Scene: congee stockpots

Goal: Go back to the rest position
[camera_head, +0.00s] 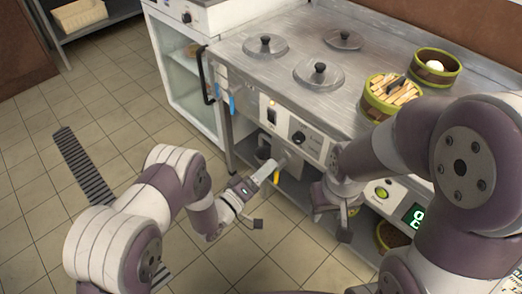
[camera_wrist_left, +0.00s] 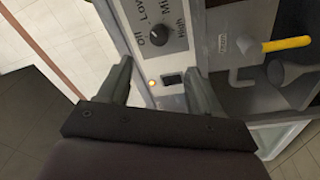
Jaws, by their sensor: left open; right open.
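My left gripper (camera_head: 268,196) is open and empty, in front of the steel counter's control panel. In the left wrist view, its two fingers (camera_wrist_left: 160,85) stand apart, with a dark switch and a lit orange lamp seen between them. A black knob (camera_wrist_left: 160,36) marked Off, Low, Mid and High lies beyond them. My right gripper (camera_head: 332,222) is open at the counter's front, to the right of the left one, partly hidden by its own arm. I see nothing held in it.
Several lidded pots (camera_head: 318,76) are set in the steel counter (camera_head: 235,62). A green bowl of sticks (camera_head: 378,106) and another with a white round item (camera_head: 428,76) stand right. Below are a shelf with a yellow-handled tool (camera_wrist_left: 286,43) and a green display (camera_head: 417,215).

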